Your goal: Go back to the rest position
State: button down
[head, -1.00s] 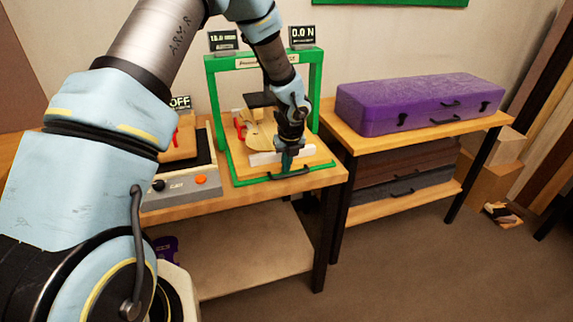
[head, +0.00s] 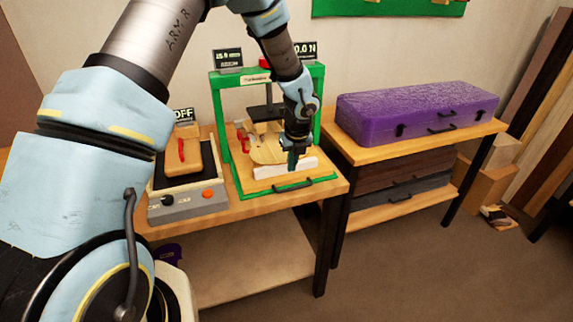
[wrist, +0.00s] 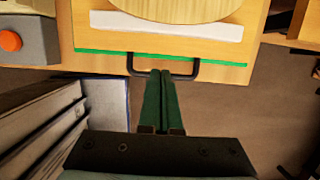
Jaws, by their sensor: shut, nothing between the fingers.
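My gripper (head: 293,160) hangs fingers-down at the front right of the green press frame (head: 217,110) in the head view. In the wrist view its two green fingers (wrist: 158,75) lie together with nothing between them. They overlap the black drawer handle (wrist: 182,76) in the picture; I cannot tell whether they touch it. A pale wooden violin plate (head: 265,150) lies on the wooden board of the press behind a white bar (head: 275,171). The bar also shows in the wrist view (wrist: 120,26).
A grey heater box (head: 190,204) with an orange knob and an OFF sign stands to the left on the bench. A purple violin case (head: 415,112) lies on the side table at the right. Brown floor (head: 400,270) in front is clear.

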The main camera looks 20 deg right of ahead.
jog(key=a+r+n, duration=0.5)
jog(key=a+n, duration=0.2)
jog(key=a, duration=0.2)
jog(key=a+r+n, duration=0.4)
jog(key=a+n, duration=0.3)
jog(key=a, duration=0.2)
jog(key=s+a+r+n+b, duration=0.1)
jog(key=s+a+r+n, duration=0.1)
jog(key=s+a+n, duration=0.3)
jog(key=s+a+r+n+g+b, duration=0.1)
jog(key=s+a+n, duration=0.4)
jog(key=a+n, duration=0.8)
jog(key=r+n+b, duration=0.1)
jog(key=n, duration=0.2)
jog(key=shift+r+n, duration=0.3)
jog(key=shift+r, duration=0.05)
jog(key=c, duration=1.5)
grip_release()
